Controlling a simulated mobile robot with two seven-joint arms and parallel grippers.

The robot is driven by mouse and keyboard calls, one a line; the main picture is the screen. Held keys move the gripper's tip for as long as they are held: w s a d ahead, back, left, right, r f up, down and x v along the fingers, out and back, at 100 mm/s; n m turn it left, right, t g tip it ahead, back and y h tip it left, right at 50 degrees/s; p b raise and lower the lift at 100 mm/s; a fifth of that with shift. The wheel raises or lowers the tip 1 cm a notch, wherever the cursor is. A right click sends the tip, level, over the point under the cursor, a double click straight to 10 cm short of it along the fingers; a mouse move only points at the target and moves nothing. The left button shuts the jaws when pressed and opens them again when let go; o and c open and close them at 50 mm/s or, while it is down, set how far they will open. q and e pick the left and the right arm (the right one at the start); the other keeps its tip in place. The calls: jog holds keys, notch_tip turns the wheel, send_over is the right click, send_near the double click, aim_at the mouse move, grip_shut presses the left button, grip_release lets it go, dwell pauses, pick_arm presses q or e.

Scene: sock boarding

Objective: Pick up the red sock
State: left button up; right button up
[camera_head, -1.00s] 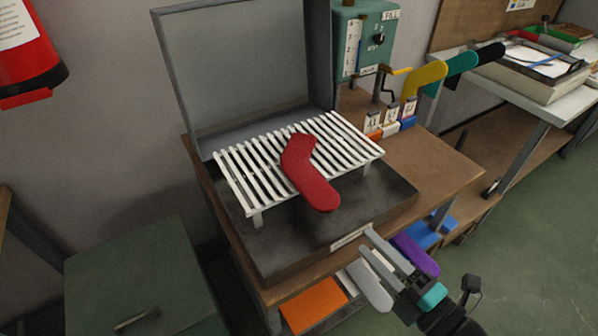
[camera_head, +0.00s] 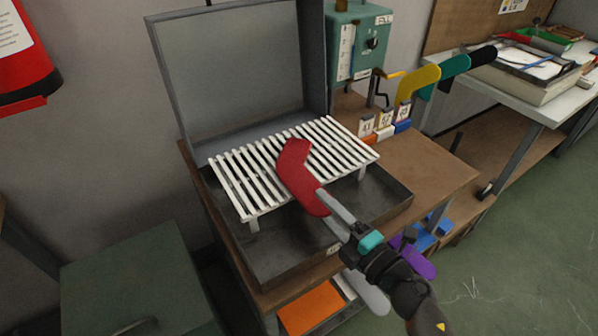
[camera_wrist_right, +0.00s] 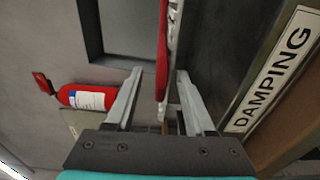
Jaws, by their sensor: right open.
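The red sock (camera_head: 299,175) lies on the white slatted rack (camera_head: 240,188), its near end sticking out past the rack's front edge. My right gripper (camera_head: 325,203) is at this near end, with one finger showing beside it and the other hidden in the head view. In the right wrist view, the gripper (camera_wrist_right: 159,75) is open, and the sock (camera_wrist_right: 162,50) shows edge-on between its two fingers, seemingly with gaps on both sides. My left gripper is not in view.
The rack stands in a dark open box (camera_head: 285,262) with a raised grey lid (camera_head: 240,75), on a wooden bench (camera_head: 440,165). A green device (camera_head: 357,45) stands behind. Yellow, teal and black sock shapes (camera_head: 418,80) are at the back right. A purple one (camera_head: 420,264) hangs below the bench edge.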

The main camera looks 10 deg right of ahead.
aim_at(316, 200)
jog(key=shift+x, duration=1.7)
jog(key=shift+f, duration=0.15)
jog(key=shift+c, duration=0.2)
grip_shut()
